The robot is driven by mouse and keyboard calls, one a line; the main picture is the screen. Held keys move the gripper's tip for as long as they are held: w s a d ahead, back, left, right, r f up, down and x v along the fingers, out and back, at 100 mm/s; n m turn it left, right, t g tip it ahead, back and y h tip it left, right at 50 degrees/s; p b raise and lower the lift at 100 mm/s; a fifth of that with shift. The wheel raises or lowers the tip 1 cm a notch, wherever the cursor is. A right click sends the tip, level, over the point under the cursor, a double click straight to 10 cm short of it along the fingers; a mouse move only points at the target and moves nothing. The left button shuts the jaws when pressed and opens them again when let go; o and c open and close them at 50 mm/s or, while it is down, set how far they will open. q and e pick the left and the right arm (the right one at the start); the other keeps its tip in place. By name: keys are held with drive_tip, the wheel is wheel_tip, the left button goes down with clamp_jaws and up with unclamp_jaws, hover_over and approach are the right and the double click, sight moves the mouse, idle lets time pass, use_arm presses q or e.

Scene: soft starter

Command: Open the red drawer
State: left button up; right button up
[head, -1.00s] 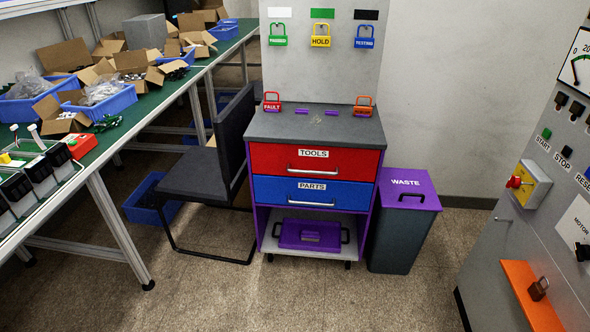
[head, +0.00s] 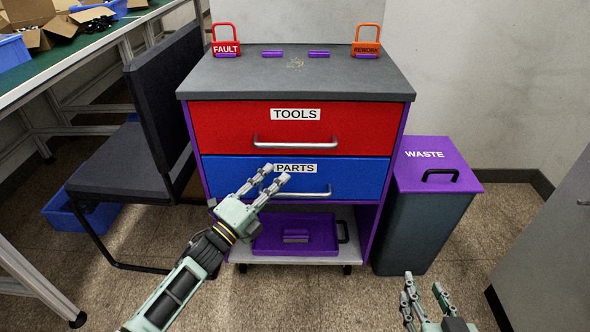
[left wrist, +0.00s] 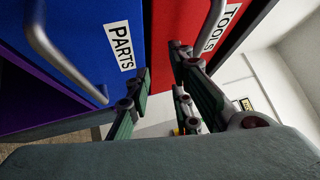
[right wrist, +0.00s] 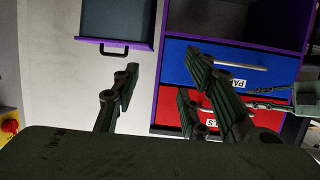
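The red drawer (head: 230,128), labelled TOOLS, is closed in the upper part of the cabinet. Its silver bar handle (head: 295,143) runs across its lower front. My left gripper (head: 275,178) is open and empty in front of the blue drawer, below the red drawer's handle and apart from it. In the left wrist view the red drawer (left wrist: 180,20) shows behind the spread fingers. My right gripper (head: 425,290) is low at the bottom right of the head view, in front of the waste bin, open and empty. The right wrist view also shows its spread fingers (right wrist: 165,95).
The blue drawer (head: 225,175), labelled PARTS, is closed below the red one. A purple box (head: 295,236) sits on the bottom shelf. A waste bin (head: 420,225) with a purple lid stands right of the cabinet, a dark chair (head: 130,155) left. Red (head: 226,47) and orange (head: 366,47) padlocks stand on top.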

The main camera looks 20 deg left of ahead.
sight(294, 146)
use_arm(q)
drive_tip(key=w+d+r+m+h, duration=0.1)
drive_tip(key=w+r+m, duration=0.1)
drive_tip(key=w+d+r+m+h+b, duration=0.1)
drive_tip(key=w+r+m, duration=0.1)
drive_tip(key=r, duration=0.1)
drive_tip(key=w+d+r+m+h, duration=0.1)
drive_tip(key=w+r+m+h, duration=0.1)
drive_tip(key=m, duration=0.1)
drive_tip(key=shift+w+d+r+g, duration=0.15)
drive_tip(key=shift+d+r+g, duration=0.1)
drive_tip(key=shift+d+g, duration=0.05)
use_arm(e)
wheel_tip(294, 146, up, 8)
drive_tip(key=t+y, duration=0.1)
drive_tip(key=t, duration=0.2)
drive_tip(key=shift+a, duration=0.4)
use_arm(q)
clamp_jaws()
